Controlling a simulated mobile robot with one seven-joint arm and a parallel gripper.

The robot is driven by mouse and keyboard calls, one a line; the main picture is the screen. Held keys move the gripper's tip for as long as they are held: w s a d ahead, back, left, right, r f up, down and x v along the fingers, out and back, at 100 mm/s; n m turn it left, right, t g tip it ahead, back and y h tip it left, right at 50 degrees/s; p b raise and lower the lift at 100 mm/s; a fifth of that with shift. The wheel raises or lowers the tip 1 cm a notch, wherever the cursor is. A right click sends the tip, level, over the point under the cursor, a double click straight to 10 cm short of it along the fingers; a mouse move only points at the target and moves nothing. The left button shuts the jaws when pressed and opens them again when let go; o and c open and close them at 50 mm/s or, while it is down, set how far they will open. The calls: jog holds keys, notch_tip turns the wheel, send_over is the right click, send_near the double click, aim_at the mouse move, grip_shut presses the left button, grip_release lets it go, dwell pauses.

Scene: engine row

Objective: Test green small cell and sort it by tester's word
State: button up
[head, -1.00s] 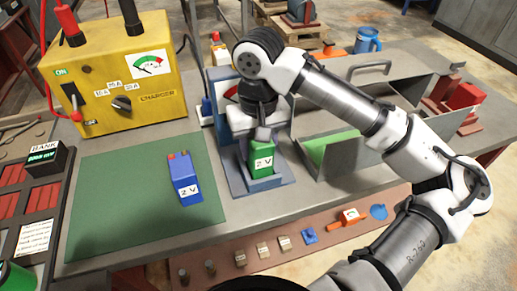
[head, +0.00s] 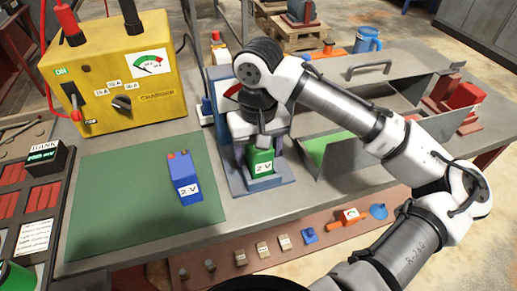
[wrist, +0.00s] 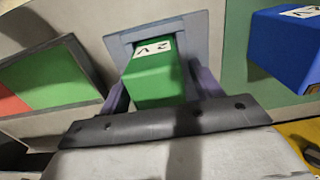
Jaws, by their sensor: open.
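The green small cell (head: 262,161), marked 2 V, stands upright in the blue-grey cradle of the tester (head: 240,183). It also shows in the wrist view (wrist: 153,78), with the grey cradle rim around its far end. My gripper (head: 263,142) is open, right above the cell's top. My arm hides much of the tester's face, and I cannot read a word on it. A metal sorting bin (head: 350,169) stands right of the tester; the wrist view shows a green section (wrist: 48,78) and a red section (wrist: 10,103).
A blue 2 V cell (head: 184,178) stands on the green mat (head: 120,200), left of the tester. The yellow charger (head: 110,75) is at the back left. A bank rack (head: 40,190) is at the far left. Small parts lie along a low front strip (head: 325,231).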

notch_tip(320, 180, up, 12)
jog(key=shift+r, duration=0.15)
dwell(0.3)
jog(key=shift+s, duration=0.1)
dwell(0.3)
